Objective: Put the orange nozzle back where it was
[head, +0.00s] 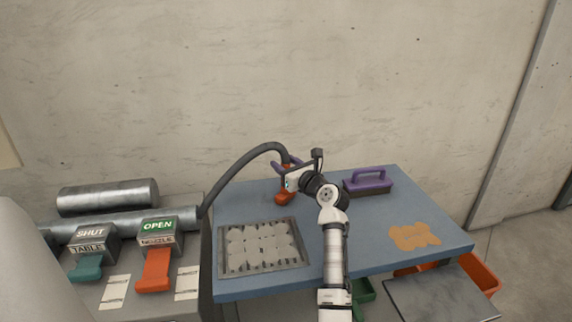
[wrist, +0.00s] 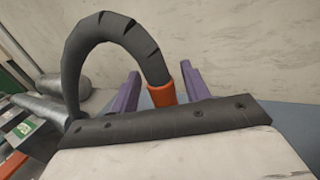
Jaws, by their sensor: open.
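The orange nozzle (head: 283,198) is on the end of a thick dark grey hose (head: 240,168) near the back left of the blue table (head: 405,190). Its lower end appears to be at the table top. My gripper (head: 287,165) is open, with its purple fingers at the top of the nozzle. In the wrist view, the nozzle's orange collar (wrist: 162,95) and the hose (wrist: 100,32) show between the two spread fingers of my gripper (wrist: 160,72). The nozzle's lower part is hidden there by the gripper body. Contact with the fingers cannot be told.
A grey tray of pale round pieces (head: 225,266) lies left on the table. A purple-handled brush (head: 368,181) stands back right, and an orange-tan patch (head: 414,236) lies front right. Left is a machine with a green OPEN nozzle box (head: 157,228) and orange lever (head: 154,270).

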